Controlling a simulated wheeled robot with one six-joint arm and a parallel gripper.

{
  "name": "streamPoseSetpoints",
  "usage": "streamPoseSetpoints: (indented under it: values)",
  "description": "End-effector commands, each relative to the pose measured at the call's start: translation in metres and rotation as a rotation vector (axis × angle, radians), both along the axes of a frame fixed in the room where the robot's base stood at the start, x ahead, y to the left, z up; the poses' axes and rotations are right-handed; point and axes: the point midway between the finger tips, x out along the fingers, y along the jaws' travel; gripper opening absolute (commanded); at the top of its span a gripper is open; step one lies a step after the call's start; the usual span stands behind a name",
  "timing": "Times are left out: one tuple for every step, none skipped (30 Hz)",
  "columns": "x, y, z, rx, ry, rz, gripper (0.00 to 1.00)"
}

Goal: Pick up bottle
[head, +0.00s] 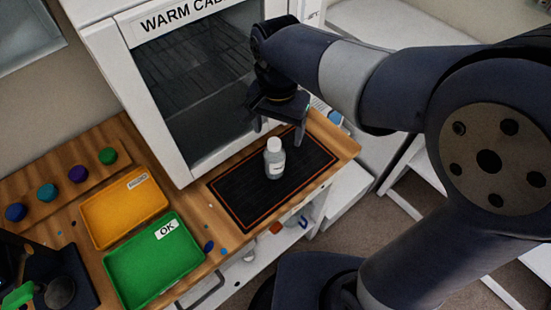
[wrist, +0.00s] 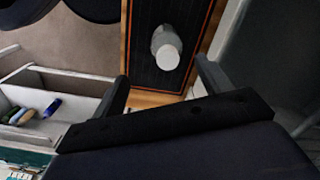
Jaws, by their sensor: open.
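The bottle (head: 274,160) is small and grey with a white cap. It stands upright on a black mat (head: 235,200) with an orange border, on the wooden worktop. My gripper (head: 281,135) is open and empty, its two fingers spread just behind and above the bottle. In the wrist view the bottle (wrist: 166,49) shows from above with its white cap, beyond the gap between the open fingers (wrist: 160,85). No finger appears to touch it.
A white warm cabinet (head: 120,60) with a dark glass front stands behind the mat. An orange tray (head: 105,222) and a green tray (head: 125,275) marked OK lie to the left. Several coloured knobs (head: 78,174) sit at the far left. An open shelf lies below the worktop.

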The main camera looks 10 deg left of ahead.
Motion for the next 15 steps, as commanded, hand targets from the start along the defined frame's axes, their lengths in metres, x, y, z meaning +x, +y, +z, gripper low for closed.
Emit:
streamPoseSetpoints:
  values:
    - [0.000, 0.000, 0.000, 0.000, 0.000, 0.000, 0.74]
    - [0.000, 0.000, -0.002, 0.000, 0.000, 0.000, 0.74]
    - [0.000, 0.000, -0.005, -0.001, 0.001, 0.000, 0.74]
    - [0.000, 0.000, -0.008, -0.001, 0.002, 0.000, 0.74]
    - [0.000, 0.000, -0.013, -0.002, 0.004, 0.000, 0.74]
    - [-0.001, 0.000, -0.020, -0.004, 0.005, 0.000, 0.74]
    - [-0.001, 0.000, -0.025, -0.003, 0.005, 0.000, 0.74]
    - [-0.001, 0.000, -0.030, -0.003, 0.004, 0.000, 0.74]
    - [-0.001, 0.000, -0.036, -0.003, 0.004, 0.000, 0.74]
    - [-0.001, 0.000, -0.041, -0.003, 0.005, 0.000, 0.74]
    - [0.000, 0.000, -0.045, -0.002, 0.003, 0.000, 0.74]
    - [0.000, 0.000, -0.049, -0.002, 0.003, 0.000, 0.74]
    - [0.000, 0.000, -0.052, -0.001, 0.002, 0.000, 0.74]
    - [0.000, 0.000, -0.054, -0.002, 0.001, 0.000, 0.74]
    - [0.000, 0.000, -0.056, -0.001, 0.002, 0.000, 0.74]
